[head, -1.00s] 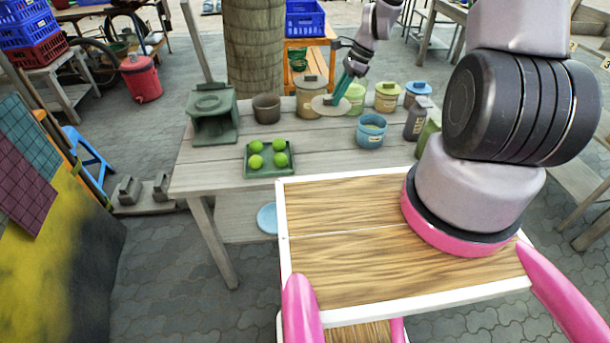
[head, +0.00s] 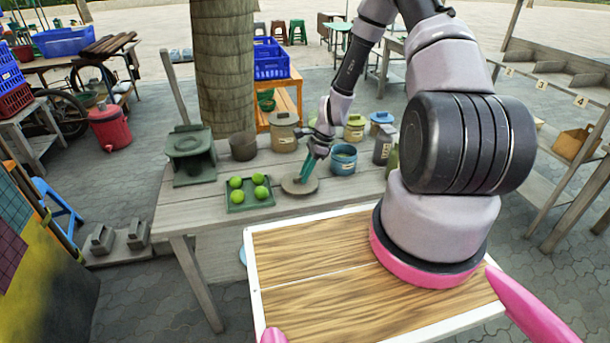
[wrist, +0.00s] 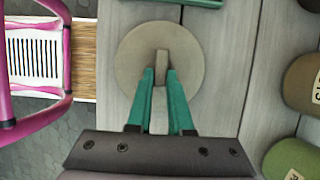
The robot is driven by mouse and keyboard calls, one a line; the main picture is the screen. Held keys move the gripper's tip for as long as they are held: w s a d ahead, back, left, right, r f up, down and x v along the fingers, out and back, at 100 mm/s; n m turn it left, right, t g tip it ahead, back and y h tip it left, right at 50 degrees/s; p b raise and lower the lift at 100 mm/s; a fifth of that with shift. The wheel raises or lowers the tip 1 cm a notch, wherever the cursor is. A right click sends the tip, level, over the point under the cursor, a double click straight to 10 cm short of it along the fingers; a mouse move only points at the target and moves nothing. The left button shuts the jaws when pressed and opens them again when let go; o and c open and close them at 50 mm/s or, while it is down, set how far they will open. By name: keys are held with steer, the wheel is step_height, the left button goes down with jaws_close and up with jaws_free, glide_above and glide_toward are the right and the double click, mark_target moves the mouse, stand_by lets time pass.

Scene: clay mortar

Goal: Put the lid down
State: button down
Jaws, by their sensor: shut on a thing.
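The lid (head: 289,186) is a flat round grey-brown disc with a raised handle bar. It is low over the grey wooden table (head: 205,217), between the tray of limes and the blue pot; I cannot tell whether it touches the boards. My gripper (head: 305,178) has teal fingers and reaches down onto the lid. In the wrist view the lid (wrist: 135,62) lies flat beyond my gripper (wrist: 160,82), whose fingers are shut on its handle. The blue pot (head: 343,160) stands open to the right of the lid.
A green tray (head: 233,209) with several limes lies left of the lid. A dark cup (head: 243,147), a beige lidded jar (head: 284,133), a yellow-green jar (head: 354,128) and a grey bottle (head: 384,147) stand behind. A green stove-like block (head: 190,155) is at the left end.

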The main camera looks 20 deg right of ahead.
steer(key=shift+f, duration=0.2)
steer(key=shift+f, duration=0.2)
steer(key=c, duration=0.8)
jaws_free()
steer(key=shift+r, duration=0.1)
